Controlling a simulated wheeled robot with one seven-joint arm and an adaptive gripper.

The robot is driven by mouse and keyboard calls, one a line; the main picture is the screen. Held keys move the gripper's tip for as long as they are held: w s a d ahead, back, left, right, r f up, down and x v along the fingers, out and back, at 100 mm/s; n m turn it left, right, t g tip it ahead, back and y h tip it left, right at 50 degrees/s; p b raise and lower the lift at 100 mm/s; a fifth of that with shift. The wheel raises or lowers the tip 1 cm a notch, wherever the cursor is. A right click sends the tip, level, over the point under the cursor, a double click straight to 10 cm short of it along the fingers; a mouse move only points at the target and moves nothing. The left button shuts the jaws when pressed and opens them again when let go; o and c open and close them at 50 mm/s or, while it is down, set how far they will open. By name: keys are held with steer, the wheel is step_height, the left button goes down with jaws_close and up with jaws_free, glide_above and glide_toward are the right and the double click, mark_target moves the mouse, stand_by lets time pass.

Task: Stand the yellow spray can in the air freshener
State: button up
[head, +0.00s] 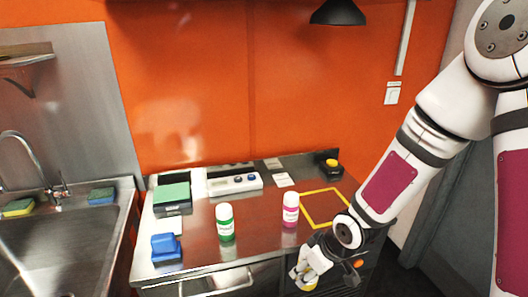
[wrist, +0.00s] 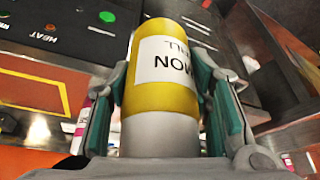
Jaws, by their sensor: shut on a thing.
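My gripper (head: 312,268) is shut on the yellow spray can (wrist: 162,75), low at the front edge of the counter in the head view. In the head view only a small yellow part of the can (head: 309,286) shows below the fingers. I cannot tell for sure which object is the air freshener; a blue piece (head: 166,247) stands at the counter's front left.
A green can (head: 225,222) and a pink can (head: 291,209) stand upright on the steel counter (head: 262,235). Behind are a white device (head: 235,184), a green-topped box (head: 172,198) and a black block with a yellow button (head: 331,168). A yellow outlined square (head: 325,208) is bare. The sink is left.

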steer(key=w+d+r+m+t+h, duration=0.1)
steer(key=w+d+r+m+h, duration=0.1)
steer(key=w+d+m, duration=0.6)
steer(key=w, duration=0.3)
steer(key=shift+h, duration=0.4)
